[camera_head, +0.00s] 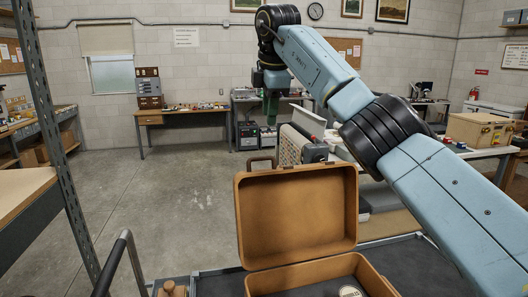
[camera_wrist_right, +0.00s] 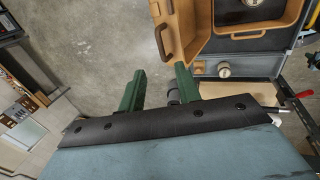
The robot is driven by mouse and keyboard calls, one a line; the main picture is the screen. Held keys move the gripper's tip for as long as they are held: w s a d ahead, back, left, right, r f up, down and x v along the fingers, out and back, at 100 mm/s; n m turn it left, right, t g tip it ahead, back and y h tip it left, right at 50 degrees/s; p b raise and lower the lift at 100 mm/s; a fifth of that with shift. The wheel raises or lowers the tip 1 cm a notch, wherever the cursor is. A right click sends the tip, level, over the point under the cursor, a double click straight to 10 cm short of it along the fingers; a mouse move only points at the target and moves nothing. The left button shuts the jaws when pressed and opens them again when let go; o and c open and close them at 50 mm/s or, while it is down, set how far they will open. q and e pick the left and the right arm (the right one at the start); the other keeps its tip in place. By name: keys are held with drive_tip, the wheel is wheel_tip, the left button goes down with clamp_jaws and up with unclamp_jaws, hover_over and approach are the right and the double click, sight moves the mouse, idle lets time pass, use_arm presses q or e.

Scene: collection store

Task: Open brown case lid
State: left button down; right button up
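The brown case stands on a dark surface at the bottom of the head view. Its lid (camera_head: 295,220) is raised, standing roughly upright behind the base (camera_head: 318,272). The case handle (camera_head: 262,164) shows at the lid's top edge, and in the wrist view the handle (camera_wrist_right: 161,40) lies just beyond my fingers. A round light-coloured thing (camera_head: 350,292) lies inside the base. My right gripper (camera_head: 271,108) hangs above and beyond the lid; in the wrist view its green fingers (camera_wrist_right: 160,70) are apart with nothing between them. It appears clear of the case. My left gripper is out of view.
A pale case-like object with a dark, red-marked end (camera_head: 302,148) stands behind the lid. A metal shelf post (camera_head: 62,130) and a curved rail (camera_head: 112,262) are at left. A wooden desk (camera_head: 180,117) stands by the far wall. The middle floor is clear.

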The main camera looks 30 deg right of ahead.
hover_over(265, 170)
wheel_tip(265, 170, down, 12)
drive_tip(key=shift+r, duration=0.1)
clamp_jaws()
idle(0.3)
